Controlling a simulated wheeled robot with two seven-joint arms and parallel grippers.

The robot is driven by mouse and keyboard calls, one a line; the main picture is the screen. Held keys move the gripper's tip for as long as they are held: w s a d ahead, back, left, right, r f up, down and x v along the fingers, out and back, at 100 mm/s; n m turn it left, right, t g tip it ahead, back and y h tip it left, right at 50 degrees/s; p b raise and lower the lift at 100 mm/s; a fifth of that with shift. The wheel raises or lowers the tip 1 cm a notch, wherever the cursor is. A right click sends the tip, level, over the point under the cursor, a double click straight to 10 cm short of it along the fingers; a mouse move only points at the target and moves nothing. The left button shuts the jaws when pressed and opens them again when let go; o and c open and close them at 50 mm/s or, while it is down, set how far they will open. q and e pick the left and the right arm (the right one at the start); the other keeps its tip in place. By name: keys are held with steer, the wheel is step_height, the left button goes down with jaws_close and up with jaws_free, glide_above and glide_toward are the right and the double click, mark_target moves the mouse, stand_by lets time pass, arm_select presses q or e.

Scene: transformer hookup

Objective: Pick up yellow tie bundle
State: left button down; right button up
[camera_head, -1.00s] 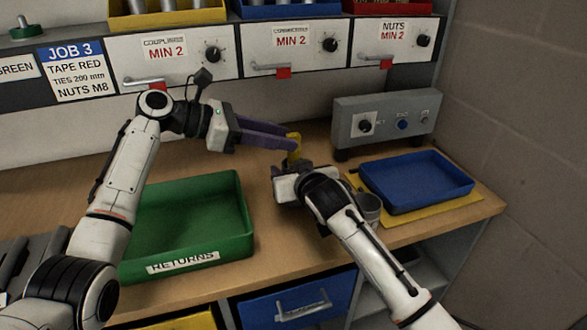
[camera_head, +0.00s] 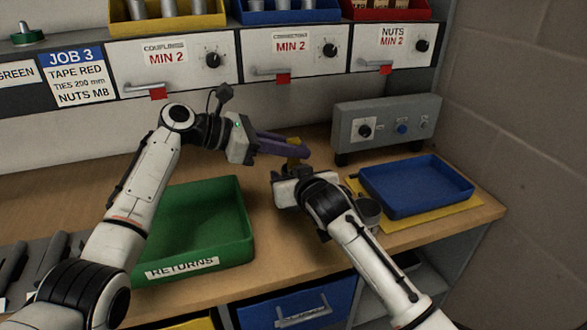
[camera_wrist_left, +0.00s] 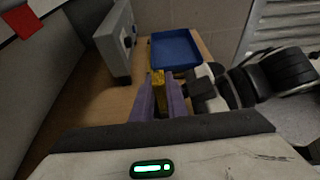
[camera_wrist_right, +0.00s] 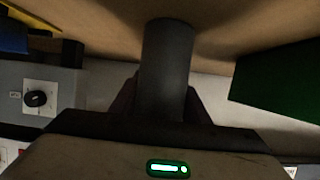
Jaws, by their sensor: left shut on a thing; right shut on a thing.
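The yellow tie bundle (camera_head: 294,161) stands roughly upright between the purple fingers of my left gripper (camera_head: 301,150), which is shut on it near the fingertips. In the left wrist view the bundle (camera_wrist_left: 158,79) shows as a narrow yellow block between both fingers. Whether it touches the bench is hidden. My right gripper (camera_head: 291,173) is just below and in front of the bundle in the head view. In the right wrist view it is shut on a dark grey cylinder (camera_wrist_right: 167,65); the head view mostly hides this cylinder.
The green returns tray (camera_head: 245,232) lies left of my right gripper. A blue tray (camera_head: 415,187) on a yellow mat (camera_head: 432,222) lies to the right. A grey control box (camera_head: 388,125) stands behind.

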arm_select(q)
steer(key=shift+r, duration=0.1)
step_height(320, 180, up, 10)
steer(key=shift+f, duration=0.1)
stand_by(0.3)
arm_select(e)
steer(key=o, duration=1.1)
